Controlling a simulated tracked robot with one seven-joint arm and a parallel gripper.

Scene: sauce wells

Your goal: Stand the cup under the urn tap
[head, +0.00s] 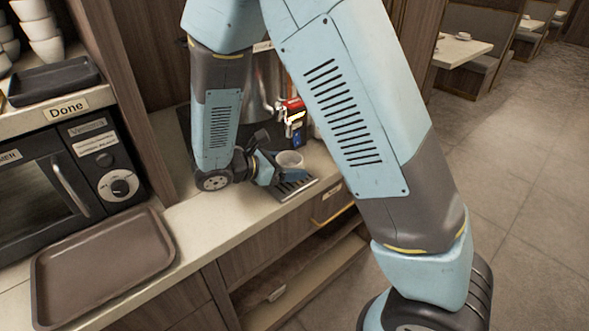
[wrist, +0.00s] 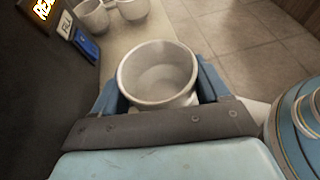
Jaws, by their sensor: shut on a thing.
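The cup (head: 290,159) is pale, round and upright, with its open mouth facing up. In the wrist view the empty-looking cup (wrist: 157,76) sits between the two blue fingers of my gripper (wrist: 160,92), which is shut on it. In the head view my gripper (head: 268,170) reaches the cup from the left, over the slotted drip tray (head: 295,188). The metal urn (head: 265,84) stands behind, partly hidden by my arm. Red and blue parts (head: 294,112) on its front are above the cup. I cannot tell whether the cup touches the tray.
Two more pale cups (wrist: 92,17) stand on the counter beyond the held one. A brown tray (head: 105,262) lies on the counter at left, before a microwave (head: 65,175). A shelf marked Done (head: 66,109) holds a black tray. Open floor lies right.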

